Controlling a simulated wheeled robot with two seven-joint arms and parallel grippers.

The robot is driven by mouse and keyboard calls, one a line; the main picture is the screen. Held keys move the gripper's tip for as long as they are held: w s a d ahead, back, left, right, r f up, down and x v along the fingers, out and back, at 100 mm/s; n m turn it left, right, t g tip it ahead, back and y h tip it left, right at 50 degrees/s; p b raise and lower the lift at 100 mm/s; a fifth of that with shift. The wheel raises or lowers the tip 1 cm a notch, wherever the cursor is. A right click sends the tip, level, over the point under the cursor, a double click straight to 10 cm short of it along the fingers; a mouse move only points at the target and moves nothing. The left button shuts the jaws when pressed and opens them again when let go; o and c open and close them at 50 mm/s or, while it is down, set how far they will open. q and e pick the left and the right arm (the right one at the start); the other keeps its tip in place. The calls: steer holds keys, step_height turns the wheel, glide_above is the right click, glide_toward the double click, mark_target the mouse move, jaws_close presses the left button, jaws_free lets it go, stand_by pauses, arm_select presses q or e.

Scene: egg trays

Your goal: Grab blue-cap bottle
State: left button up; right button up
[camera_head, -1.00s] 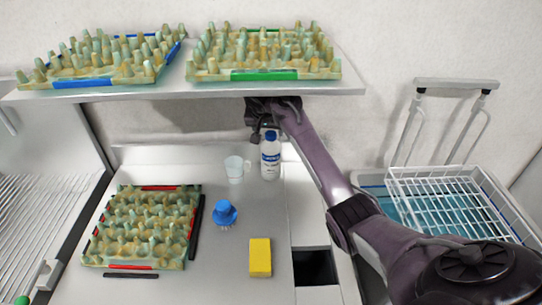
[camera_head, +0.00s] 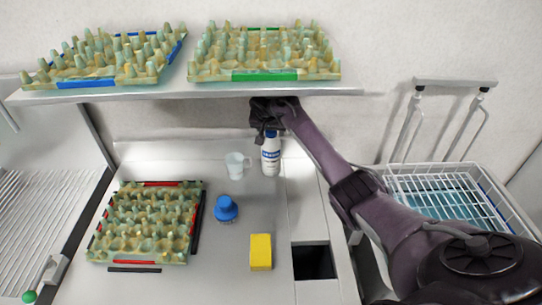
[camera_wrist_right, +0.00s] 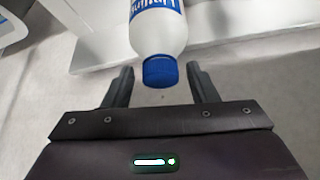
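The white bottle (camera_head: 270,156) with a blue label stands on the counter, below the shelf edge. Its blue cap is hidden by my gripper in the head view but shows in the right wrist view (camera_wrist_right: 161,72). My right gripper (camera_head: 268,131) is at the top of the bottle. In the right wrist view its two fingers (camera_wrist_right: 161,84) are spread, one on each side of the cap, with gaps to both. My left gripper is in neither current view.
A clear cup (camera_head: 235,165) stands just left of the bottle. A blue brush (camera_head: 226,209), a yellow sponge (camera_head: 260,252) and an egg tray (camera_head: 119,262) lie nearer. The shelf (camera_head: 200,92) with two egg trays overhangs my right gripper. A square opening (camera_head: 313,261) is at right.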

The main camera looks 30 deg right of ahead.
jaws_close()
steer(key=shift+r, duration=0.1)
stand_by(0.4)
